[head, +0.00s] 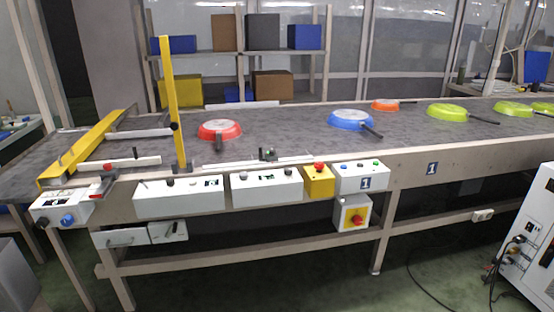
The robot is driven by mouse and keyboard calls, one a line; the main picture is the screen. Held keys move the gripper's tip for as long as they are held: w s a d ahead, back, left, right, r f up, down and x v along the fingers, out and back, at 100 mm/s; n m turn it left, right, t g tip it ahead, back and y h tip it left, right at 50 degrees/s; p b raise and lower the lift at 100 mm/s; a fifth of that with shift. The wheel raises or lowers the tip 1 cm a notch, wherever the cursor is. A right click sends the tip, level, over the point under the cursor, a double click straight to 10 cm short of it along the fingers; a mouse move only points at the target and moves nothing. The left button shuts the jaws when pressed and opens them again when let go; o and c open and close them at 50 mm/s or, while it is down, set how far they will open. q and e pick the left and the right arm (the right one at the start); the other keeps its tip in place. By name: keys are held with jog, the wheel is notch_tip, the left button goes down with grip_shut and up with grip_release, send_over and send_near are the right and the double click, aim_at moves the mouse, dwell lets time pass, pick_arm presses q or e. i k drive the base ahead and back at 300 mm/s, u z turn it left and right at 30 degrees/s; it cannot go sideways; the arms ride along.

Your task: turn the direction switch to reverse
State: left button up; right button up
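The direction switch cannot be singled out, as the labels are too small to read. Two long white control boxes hang on the conveyor's front: the left box (180,202) and the right box (267,190), each with small dark knobs on top. A yellow box (318,185) with a red button and a white box (361,183) with several small buttons stand to their right. Below is a box with a red rotary switch (357,217) on a yellow plate. At the far left end, a white box has a blue knob (67,219). Neither of my grippers is in view.
The grey conveyor belt (280,133) carries a red pan (220,130), a blue pan (350,119), an orange pan (385,105) and green pans (446,112). A yellow post (172,100) and yellow bar (85,148) rise at the left. A white cabinet (530,245) stands front right.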

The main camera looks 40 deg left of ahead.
aim_at(244, 175)
jog(key=u, duration=0.45)
jog(key=i, duration=1.05)
jog(key=u, duration=0.9)
